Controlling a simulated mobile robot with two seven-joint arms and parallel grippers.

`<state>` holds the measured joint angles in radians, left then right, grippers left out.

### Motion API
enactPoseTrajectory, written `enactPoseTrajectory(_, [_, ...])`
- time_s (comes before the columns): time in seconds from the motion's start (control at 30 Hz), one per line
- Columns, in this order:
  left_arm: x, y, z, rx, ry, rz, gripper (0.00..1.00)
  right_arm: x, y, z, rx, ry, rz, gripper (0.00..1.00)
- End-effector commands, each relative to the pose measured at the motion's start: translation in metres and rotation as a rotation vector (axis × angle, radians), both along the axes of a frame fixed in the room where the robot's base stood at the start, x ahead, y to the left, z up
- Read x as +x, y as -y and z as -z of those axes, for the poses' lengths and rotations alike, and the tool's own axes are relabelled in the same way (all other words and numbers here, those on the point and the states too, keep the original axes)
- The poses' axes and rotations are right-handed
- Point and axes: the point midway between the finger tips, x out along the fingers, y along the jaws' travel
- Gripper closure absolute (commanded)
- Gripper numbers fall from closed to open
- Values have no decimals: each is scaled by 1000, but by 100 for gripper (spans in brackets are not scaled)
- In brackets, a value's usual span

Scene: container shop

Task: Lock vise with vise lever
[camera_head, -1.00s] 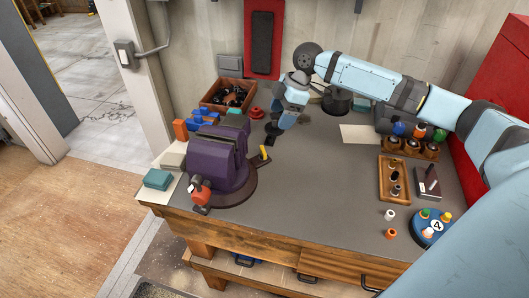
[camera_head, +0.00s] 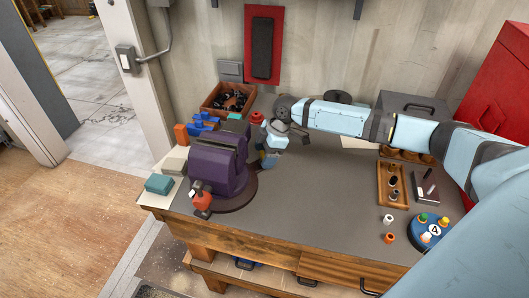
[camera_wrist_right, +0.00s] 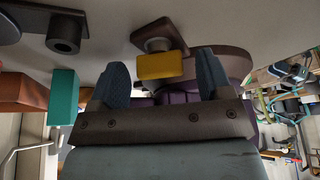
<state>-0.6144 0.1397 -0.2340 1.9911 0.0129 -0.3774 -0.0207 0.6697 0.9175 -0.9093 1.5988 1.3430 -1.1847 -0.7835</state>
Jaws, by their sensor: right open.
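The purple vise (camera_head: 218,160) stands on its round dark base at the left of the workbench, with a red-and-grey part (camera_head: 201,197) at its front. My right gripper (camera_head: 268,162) is beside the right of the vise, low over the bench. In the right wrist view its two dark fingers (camera_wrist_right: 160,82) are spread apart. A yellow block (camera_wrist_right: 163,65) on a dark mount, apparently the vise lever's end, shows in the gap between the fingers, not visibly gripped. In the head view the gripper hides this yellow part. My left gripper is not in view.
A wooden bin (camera_head: 228,99) of dark parts stands behind the vise. A teal block (camera_head: 159,184) lies left of it; a teal block (camera_wrist_right: 64,95) also shows near the fingers in the wrist view. A wooden tray (camera_head: 391,185) and blue round holder (camera_head: 430,233) are right. The bench middle is clear.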

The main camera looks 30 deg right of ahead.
Motion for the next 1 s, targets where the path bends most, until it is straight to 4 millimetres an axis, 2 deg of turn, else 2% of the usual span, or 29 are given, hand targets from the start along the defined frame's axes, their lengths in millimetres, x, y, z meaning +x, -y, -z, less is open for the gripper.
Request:
enactPoseTrajectory(0.27, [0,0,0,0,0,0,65,0,-1,2,0,0,0,28])
enactPoseTrajectory(0.37, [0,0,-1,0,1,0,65,0,-1,2,0,0,0,46])
enactPoseTrajectory(0.5, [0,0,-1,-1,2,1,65,0,-1,2,0,0,0,77])
enactPoseTrajectory(0.67, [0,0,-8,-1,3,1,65,-1,-1,0,0,-2,21,77])
enactPoseTrajectory(0.83, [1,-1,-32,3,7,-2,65,-2,-2,-4,-1,-4,155,77])
enactPoseTrajectory(1.0, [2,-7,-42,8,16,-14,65,-1,-1,-1,0,-2,262,77])
